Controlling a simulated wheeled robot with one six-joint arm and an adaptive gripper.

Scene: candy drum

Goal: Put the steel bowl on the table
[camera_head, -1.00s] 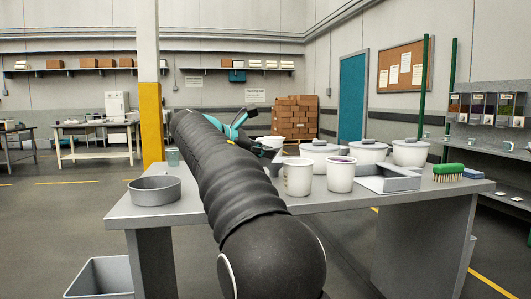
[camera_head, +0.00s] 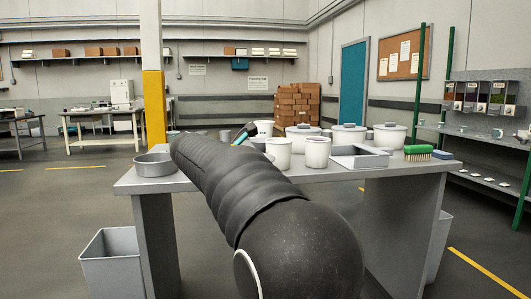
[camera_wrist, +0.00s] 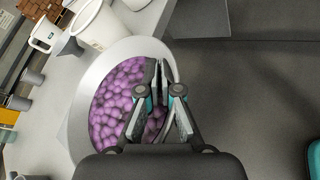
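The steel bowl (camera_wrist: 88,82) is large in the wrist view, with a broad pale rim, and holds many purple candies (camera_wrist: 118,92). My gripper (camera_wrist: 159,66) is at the bowl's right side, with its narrow fingers close together on the rim. The fingers hide part of the rim and candies. The bowl overlaps the grey table (camera_wrist: 45,128) in that view, with floor to its right. I cannot tell whether it touches the tabletop. In the head view, my arm covers much of the gripper and bowl area above the table (camera_head: 350,177).
A round grey pan (camera_head: 157,166) stands at the table's left end. White tubs (camera_head: 317,152), lidded pots (camera_head: 348,137), a grey tray (camera_head: 360,162) and a green brush (camera_head: 418,153) fill the right side. A grey bin (camera_head: 108,262) stands on the floor.

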